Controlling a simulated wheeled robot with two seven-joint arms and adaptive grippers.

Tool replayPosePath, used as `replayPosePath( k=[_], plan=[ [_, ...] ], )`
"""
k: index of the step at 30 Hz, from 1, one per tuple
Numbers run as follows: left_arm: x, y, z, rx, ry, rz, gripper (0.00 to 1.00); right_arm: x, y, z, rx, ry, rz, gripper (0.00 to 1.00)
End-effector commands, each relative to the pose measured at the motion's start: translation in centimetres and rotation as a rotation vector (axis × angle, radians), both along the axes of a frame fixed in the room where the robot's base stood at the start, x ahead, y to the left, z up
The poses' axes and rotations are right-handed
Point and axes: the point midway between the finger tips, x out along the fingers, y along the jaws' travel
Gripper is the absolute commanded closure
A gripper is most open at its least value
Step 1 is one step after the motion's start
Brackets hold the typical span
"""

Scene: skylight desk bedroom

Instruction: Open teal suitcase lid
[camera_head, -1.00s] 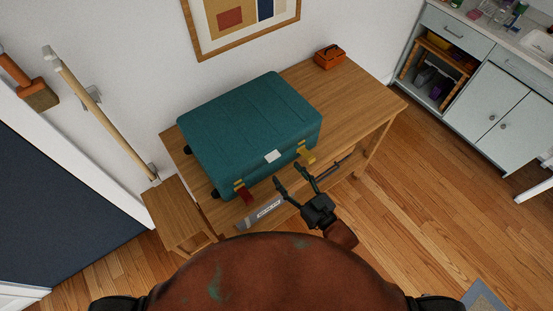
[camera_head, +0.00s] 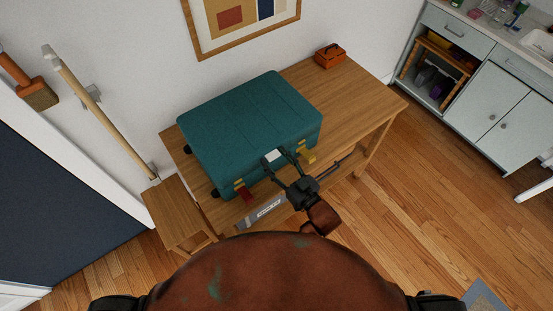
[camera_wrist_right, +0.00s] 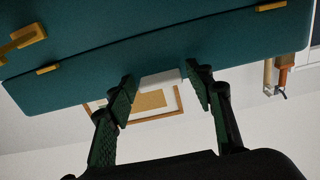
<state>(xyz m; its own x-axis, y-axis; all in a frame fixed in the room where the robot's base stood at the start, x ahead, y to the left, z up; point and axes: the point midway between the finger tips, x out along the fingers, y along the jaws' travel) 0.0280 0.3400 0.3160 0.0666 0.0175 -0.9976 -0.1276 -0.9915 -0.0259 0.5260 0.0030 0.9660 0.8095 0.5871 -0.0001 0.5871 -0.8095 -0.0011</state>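The teal suitcase (camera_head: 250,115) lies closed on the wooden desk, its lid down. A white tag (camera_head: 274,155) is at the middle of its front edge. Contact is unclear. My left gripper is out of view.
The wooden desk (camera_head: 370,98) is clear right of the suitcase, with an orange box (camera_head: 329,56) at the back. A small wooden stool (camera_head: 172,215) stands at the left. A grey labelled tool (camera_head: 262,212) shows below the suitcase. A pale cabinet (camera_head: 505,110) stands at the right.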

Motion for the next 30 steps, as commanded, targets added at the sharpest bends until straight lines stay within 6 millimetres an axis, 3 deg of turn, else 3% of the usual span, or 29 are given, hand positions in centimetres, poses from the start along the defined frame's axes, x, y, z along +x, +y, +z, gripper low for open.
replayPosePath(
  k=[20,30],
  plan=[
    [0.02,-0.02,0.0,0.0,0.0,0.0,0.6,-0.01,-0.02,0.0,0.0,0.0,0.0,1.0],
    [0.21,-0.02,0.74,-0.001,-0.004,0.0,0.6,0.21,0.15,0.62,-0.006,0.006,0.003,1.0]
  ],
)
